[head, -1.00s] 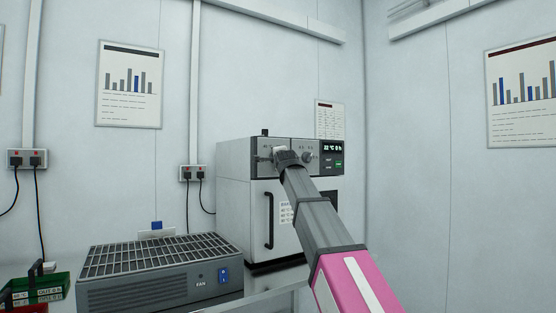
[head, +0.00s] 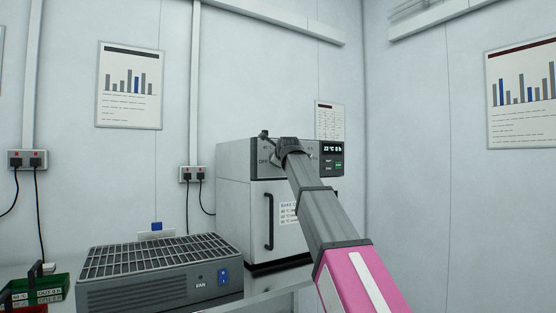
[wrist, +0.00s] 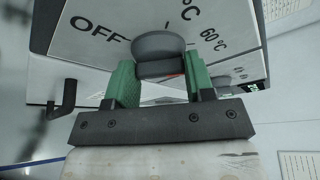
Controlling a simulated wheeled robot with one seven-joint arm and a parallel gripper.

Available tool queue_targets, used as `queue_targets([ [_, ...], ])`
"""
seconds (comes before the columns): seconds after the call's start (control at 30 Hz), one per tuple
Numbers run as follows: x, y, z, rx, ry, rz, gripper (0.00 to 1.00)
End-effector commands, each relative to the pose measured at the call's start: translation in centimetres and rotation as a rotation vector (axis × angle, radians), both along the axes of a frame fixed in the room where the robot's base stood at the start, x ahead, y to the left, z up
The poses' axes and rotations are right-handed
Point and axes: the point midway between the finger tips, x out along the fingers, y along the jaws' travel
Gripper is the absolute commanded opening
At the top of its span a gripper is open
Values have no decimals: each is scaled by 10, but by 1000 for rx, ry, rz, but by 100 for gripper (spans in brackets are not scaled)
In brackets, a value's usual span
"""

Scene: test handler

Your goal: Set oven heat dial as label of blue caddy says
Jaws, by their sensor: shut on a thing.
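The oven (head: 235,200) is a white box with a grey front panel. Its heat dial (wrist: 160,45), a dark grey round knob, shows in the wrist view, with OFF to its left and 60 °C to its right. Another °C mark lies above it, its number cut off. My gripper (wrist: 161,78) is shut on the knob, with a green finger on each side. In the head view my arm hides the dial. I cannot make out a blue caddy; a small blue item (head: 157,226) is behind the fan unit.
The fan unit (head: 160,282) with a grille top stands left of the oven. A green caddy (head: 52,287) with labels is at the lower left, a bit of red below it. The oven door has a dark handle (head: 268,222) and a printed label (head: 289,212). The display (head: 332,147) is lit.

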Motion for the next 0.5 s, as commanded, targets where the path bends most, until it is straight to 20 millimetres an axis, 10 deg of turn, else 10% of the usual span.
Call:
queue_targets([
  [0.5, 0, 1, -1, 38, 27, 2, 25],
])
